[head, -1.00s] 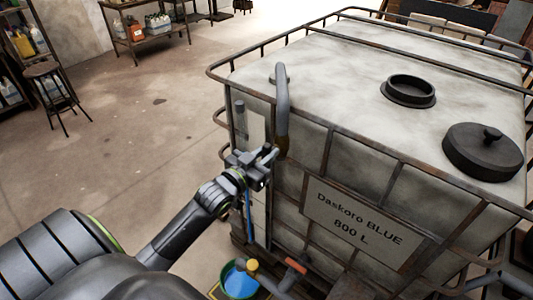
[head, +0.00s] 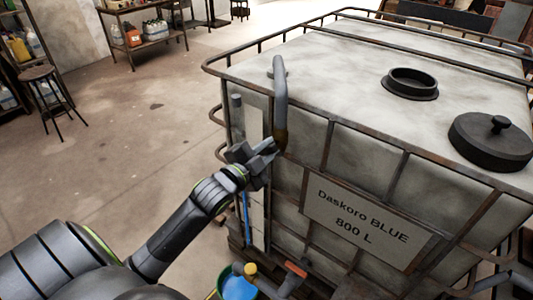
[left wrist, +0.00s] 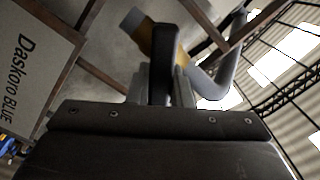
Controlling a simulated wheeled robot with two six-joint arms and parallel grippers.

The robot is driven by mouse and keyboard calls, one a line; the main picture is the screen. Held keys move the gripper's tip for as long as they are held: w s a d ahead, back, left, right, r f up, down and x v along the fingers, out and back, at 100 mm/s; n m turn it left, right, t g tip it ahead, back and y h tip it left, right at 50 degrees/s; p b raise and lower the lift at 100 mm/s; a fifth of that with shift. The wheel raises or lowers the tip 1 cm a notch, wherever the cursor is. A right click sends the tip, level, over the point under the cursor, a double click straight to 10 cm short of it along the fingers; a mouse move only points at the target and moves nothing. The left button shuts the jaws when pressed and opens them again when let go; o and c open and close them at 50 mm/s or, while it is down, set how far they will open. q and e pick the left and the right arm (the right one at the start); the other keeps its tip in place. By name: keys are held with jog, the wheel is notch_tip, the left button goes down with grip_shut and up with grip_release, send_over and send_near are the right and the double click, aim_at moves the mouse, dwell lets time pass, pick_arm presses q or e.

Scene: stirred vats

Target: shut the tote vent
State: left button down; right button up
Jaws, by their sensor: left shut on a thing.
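The tote (head: 330,75) is a large pale tank in a rusty pipe cage, labelled "Daskoro BLUE 800 L". A grey bent vent pipe (head: 281,95) rises at its near left edge and ends in a brownish-yellow section. In the left wrist view this pipe (left wrist: 228,75) curves at the right, with a yellow band (left wrist: 150,38). My left gripper (head: 266,150) is at the pipe's lower end. In the left wrist view it is shut on a dark handle (left wrist: 163,55), which stands between the fingers in front of the yellow band. My right gripper is not in view.
On the tote's top are an open black neck (head: 410,84) and a black lid (head: 491,142) with a knob. A blue-filled container (head: 238,286) and an orange-red handle (head: 296,269) are below. The floor at the left is clear up to the stool (head: 40,80) and shelves.

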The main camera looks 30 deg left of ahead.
pick_arm(q)
jog(key=m+b, duration=0.1)
jog(key=m, duration=0.1)
jog(key=m+b, duration=0.1)
jog(key=m, duration=0.1)
jog(key=shift+d+f, duration=0.15)
jog(key=shift+f, duration=0.2)
jog(key=shift+f+m+b, duration=0.1)
jog(key=shift+m+b, duration=0.85)
jog(key=shift+m, duration=0.75)
jog(key=c, duration=1.3)
grip_release()
